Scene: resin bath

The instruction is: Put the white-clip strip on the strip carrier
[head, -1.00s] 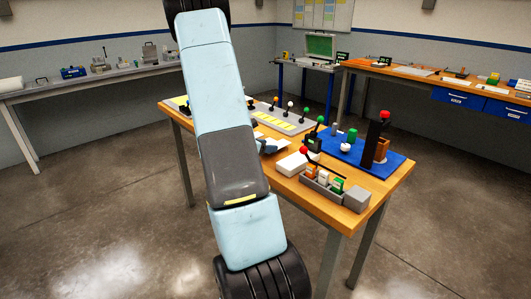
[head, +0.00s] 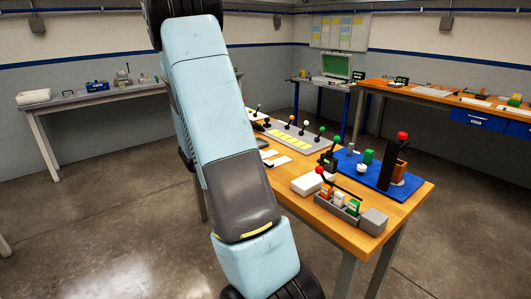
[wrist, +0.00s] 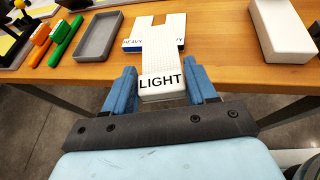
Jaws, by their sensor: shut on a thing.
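My gripper (wrist: 162,88) shows in the wrist view with two blue fingers. It is shut on a white block marked LIGHT (wrist: 162,82), which lies between the fingers with its lettered end toward me. Behind it, a white-topped piece with a blue edge marked HEAVY (wrist: 133,42) is on the wooden table, partly covered by the held block. I cannot make out a strip with a white clip or a strip carrier for sure in either view. In the head view my arm hides the gripper and the held block.
The wooden table (wrist: 228,73) also bears a grey tray (wrist: 99,37), an orange piece (wrist: 41,31), a green piece (wrist: 66,33) and a white box (wrist: 281,30). In the head view a blue mat (head: 401,199) holds upright items. A grey bin (head: 333,207) stands near the front edge.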

